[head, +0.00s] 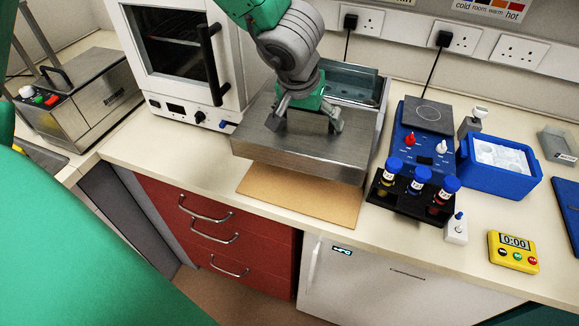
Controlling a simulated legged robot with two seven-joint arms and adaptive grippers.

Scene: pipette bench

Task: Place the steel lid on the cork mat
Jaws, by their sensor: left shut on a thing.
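The steel lid (262,141) is a wide brushed-metal slab in the middle of the head view. My left gripper (306,117) points down at its top and is shut on it; the fingers hide the part that they grip. The lid looks roughly level. The tan cork mat (300,200) lies flat on the bench at its front edge. The lid hides the back part of the mat, and I cannot tell whether the two touch. My right gripper is not in view.
Behind the lid is an open steel water bath (352,88). To the right stand a black rack (405,205) of capped vials, a blue mixer (425,115), a blue ice box (497,168) and a yellow timer (513,252). A white oven (180,55) stands left.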

